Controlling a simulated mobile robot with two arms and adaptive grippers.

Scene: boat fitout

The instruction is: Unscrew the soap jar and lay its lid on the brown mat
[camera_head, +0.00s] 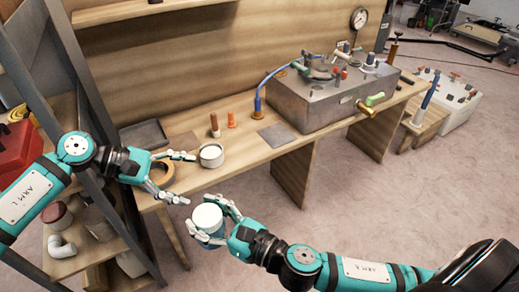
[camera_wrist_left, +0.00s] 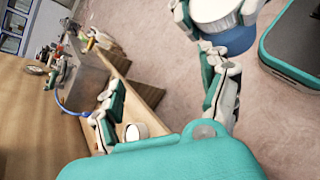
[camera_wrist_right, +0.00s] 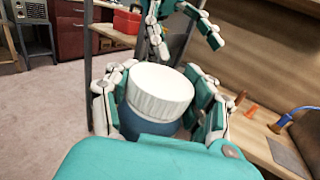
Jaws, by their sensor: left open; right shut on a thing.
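The soap jar has a white lid (camera_head: 207,217) on top and a blue body (camera_head: 214,238). My right gripper (camera_head: 209,222) is shut around the body and holds the jar upright in the air in front of the bench; the lid is on it in the right wrist view (camera_wrist_right: 160,92). My left gripper (camera_head: 187,178) is open and empty, just up and left of the jar, apart from the lid. In the left wrist view the jar (camera_wrist_left: 228,38) is at the top, beyond one finger.
A round white-rimmed tin (camera_head: 211,155) and a tape roll (camera_head: 161,174) are on the bench near my left gripper. A dark tray (camera_head: 143,135) is behind them. A metal box with fittings (camera_head: 330,100) fills the right side.

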